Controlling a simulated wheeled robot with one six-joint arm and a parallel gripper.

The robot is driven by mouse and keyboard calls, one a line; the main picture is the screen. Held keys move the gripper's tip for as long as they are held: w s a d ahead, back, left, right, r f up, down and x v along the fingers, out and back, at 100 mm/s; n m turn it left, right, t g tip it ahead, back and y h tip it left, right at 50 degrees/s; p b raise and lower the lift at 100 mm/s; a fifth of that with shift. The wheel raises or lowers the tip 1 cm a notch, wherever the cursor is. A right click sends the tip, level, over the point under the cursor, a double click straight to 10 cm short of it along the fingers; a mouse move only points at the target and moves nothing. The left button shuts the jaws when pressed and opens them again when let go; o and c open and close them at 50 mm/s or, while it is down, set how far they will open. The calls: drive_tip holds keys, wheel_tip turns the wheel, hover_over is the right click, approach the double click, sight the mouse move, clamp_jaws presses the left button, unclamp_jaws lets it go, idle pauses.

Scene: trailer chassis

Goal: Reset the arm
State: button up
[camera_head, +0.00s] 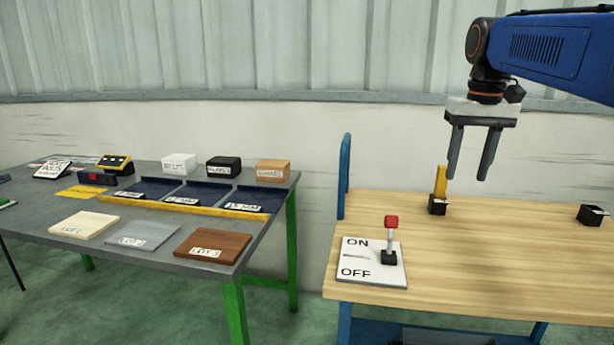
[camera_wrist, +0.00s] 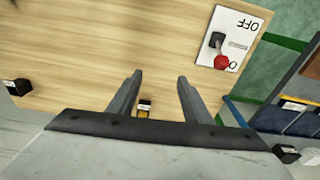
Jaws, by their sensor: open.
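My gripper (camera_head: 470,165) hangs from the blue arm above the back of the wooden table, fingers pointing down, open and empty. In the wrist view my gripper (camera_wrist: 158,82) shows two grey fingers spread apart with bare table beyond them. A lever switch (camera_head: 390,240) with a red knob stands on a white ON/OFF plate (camera_head: 359,272) at the table's front left. In the wrist view the lever's red knob (camera_wrist: 221,62) shows at the upper right, by the ON label. The gripper is well apart from the switch.
A yellow upright piece in a black base (camera_head: 438,203) stands on the wooden table (camera_head: 490,260), below the gripper in the picture. A black box (camera_head: 591,215) sits at the right. A grey table (camera_head: 150,255) with trays, boxes and labelled plates stands left, across a gap.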

drive_tip(key=s+a+f+t, duration=0.1)
drive_tip(key=s+a+f, duration=0.2)
drive_tip(key=s+f, duration=0.9)
drive_tip(key=s+a+f+n+t, duration=0.1)
drive_tip(key=s+a+f+t, duration=0.1)
drive_tip(key=s+f, duration=1)
wheel_tip(320, 180, down, 3)
drive_tip(key=shift+a+f+n+t, duration=0.1)
drive_tip(key=shift+a+n+t, duration=0.2)
drive_tip(key=shift+a, duration=0.15)
